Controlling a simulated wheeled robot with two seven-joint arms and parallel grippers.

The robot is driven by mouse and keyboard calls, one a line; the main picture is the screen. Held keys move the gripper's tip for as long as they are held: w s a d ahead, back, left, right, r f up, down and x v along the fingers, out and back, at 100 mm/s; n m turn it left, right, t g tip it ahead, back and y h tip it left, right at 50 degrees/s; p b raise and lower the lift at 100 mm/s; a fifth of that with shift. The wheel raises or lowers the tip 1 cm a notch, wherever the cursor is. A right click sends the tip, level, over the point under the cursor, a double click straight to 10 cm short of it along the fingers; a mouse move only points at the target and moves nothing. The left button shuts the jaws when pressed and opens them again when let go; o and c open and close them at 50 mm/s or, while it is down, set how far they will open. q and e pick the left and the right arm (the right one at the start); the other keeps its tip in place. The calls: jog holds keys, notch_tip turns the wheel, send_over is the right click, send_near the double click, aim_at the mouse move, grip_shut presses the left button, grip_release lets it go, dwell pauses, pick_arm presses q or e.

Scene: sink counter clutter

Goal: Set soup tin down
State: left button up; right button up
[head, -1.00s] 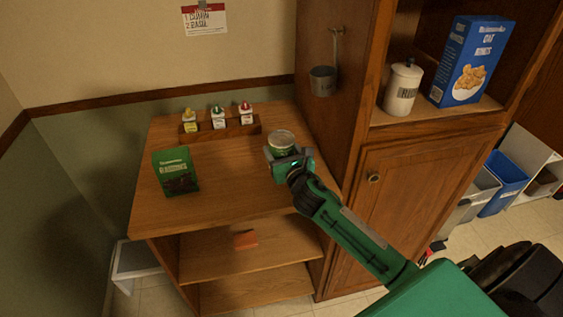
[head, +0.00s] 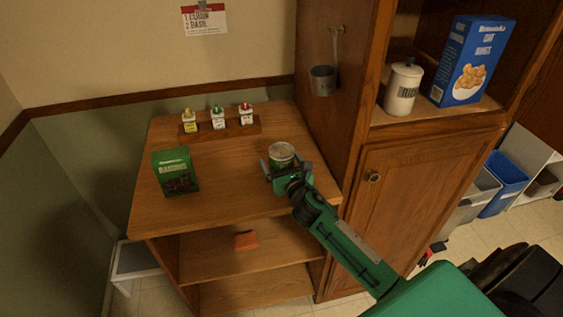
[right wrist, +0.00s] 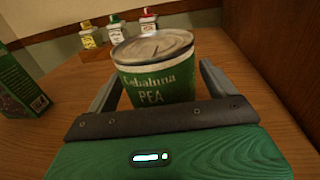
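The soup tin (head: 281,153), green with a silver lid and a pea label, stands upright at the right side of the wooden top (head: 225,195). It also shows in the right wrist view (right wrist: 155,70), where my gripper's palm hides its base. My right gripper (head: 286,167) is open, with its fingers spread either side of the tin. In the right wrist view (right wrist: 160,88) a gap shows between the tin and the right finger; the left finger is very close to the tin. My left gripper is not in view.
A green packet (head: 175,171) stands at the left of the top. A wooden rack (head: 222,131) with three small bottles sits at the back. A tall cabinet (head: 335,130) rises close on the right, with a hanging metal cup (head: 323,80). The middle of the top is clear.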

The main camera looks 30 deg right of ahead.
jog(key=shift+r, duration=0.1)
jog(key=shift+s, duration=0.1)
jog(key=s, duration=0.3)
jog(key=s+a+b, duration=0.1)
jog(key=s, duration=0.3)
jog(key=s+b, duration=0.1)
jog(key=s, duration=0.2)
jog(key=shift+s+a, duration=0.15)
jog(key=shift+s, duration=0.7)
